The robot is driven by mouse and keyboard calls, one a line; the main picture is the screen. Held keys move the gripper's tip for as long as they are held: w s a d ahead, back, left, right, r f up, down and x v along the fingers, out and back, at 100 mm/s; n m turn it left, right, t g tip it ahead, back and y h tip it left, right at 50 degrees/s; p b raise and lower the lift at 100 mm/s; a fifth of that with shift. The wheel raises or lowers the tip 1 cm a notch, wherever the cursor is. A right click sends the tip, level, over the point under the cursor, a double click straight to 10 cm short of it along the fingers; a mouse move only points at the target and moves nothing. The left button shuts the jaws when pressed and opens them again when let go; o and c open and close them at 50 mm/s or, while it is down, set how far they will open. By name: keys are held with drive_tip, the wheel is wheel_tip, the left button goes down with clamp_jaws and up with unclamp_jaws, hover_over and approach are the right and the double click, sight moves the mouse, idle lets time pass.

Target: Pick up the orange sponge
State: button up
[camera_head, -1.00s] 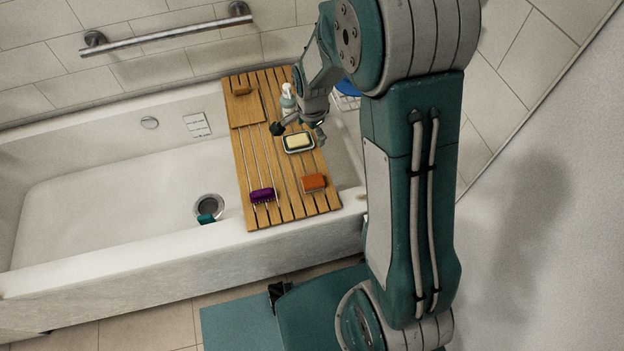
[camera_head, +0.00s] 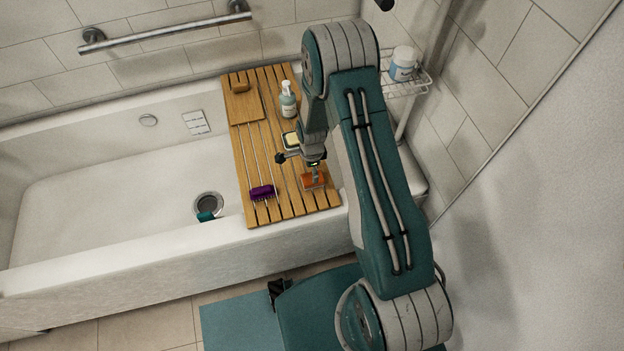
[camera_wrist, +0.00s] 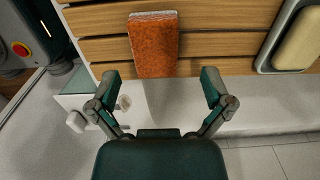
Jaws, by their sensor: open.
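The orange sponge (camera_head: 313,181) lies on the wooden bath tray (camera_head: 290,207) near its front right corner. My gripper (camera_head: 314,169) hangs over the sponge in the head view and partly covers it. In the wrist view the sponge (camera_wrist: 154,45) lies on the slats ahead of my gripper (camera_wrist: 159,88). The two fingers are spread apart with nothing between them. The sponge is nearer the left finger's side and apart from both fingertips in that picture. How high the gripper is above it is hard to tell.
A purple brush (camera_head: 262,193) lies left of the sponge. A soap dish (camera_head: 290,140) with a pale bar sits behind, partly hidden by my arm. A pump bottle (camera_head: 288,104) stands farther back. The bathtub (camera_head: 110,190) is open at left; a teal item (camera_head: 206,217) lies by its drain.

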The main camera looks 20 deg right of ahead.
drive_tip(key=f, duration=0.4)
drive_tip(key=shift+s+d, duration=0.25)
drive_tip(key=shift+f, duration=0.35)
drive_tip(key=shift+a, duration=0.1)
drive_tip(key=c, duration=0.8)
drive_tip(key=shift+o, duration=0.2)
drive_tip(key=shift+r, duration=0.1)
